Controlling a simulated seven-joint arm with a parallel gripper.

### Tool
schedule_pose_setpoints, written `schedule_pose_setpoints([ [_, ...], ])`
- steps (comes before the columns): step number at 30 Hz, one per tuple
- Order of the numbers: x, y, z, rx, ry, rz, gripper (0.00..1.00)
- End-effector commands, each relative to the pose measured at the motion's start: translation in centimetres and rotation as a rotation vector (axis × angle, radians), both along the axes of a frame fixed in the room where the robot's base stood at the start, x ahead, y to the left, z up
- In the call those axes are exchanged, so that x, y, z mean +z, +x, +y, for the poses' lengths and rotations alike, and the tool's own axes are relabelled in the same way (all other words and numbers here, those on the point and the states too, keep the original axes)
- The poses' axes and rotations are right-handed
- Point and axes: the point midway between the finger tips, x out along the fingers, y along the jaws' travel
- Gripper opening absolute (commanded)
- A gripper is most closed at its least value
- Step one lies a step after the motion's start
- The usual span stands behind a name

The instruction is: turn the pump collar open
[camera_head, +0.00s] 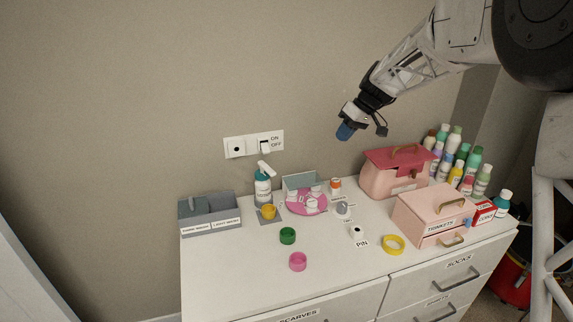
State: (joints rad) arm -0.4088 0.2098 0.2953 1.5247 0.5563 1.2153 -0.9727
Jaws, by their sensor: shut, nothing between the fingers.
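The pump bottle (263,187) stands upright at the back of the white dresser top, below the wall switch. It has a white pump head (266,169) and a teal and white body. The collar under the pump head is too small to make out its setting. My gripper (345,131) is in the air, up and to the right of the bottle, in front of the wall. It points down and left, with blue fingertips shut and empty. It touches nothing.
A pink case (395,174), a trinkets box (433,213) and several bottles fill the right side.

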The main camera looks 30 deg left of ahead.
Motion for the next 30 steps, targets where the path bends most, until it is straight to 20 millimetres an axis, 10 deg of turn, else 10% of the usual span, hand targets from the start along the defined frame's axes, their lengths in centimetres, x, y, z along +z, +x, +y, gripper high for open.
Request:
schedule_pose_setpoints([
  [13,-5.7,3.8,11.2,0.207,0.121,0.011,0.00],
  [30,-6.6,4.2,12.8,0.237,0.143,0.010,0.00],
])
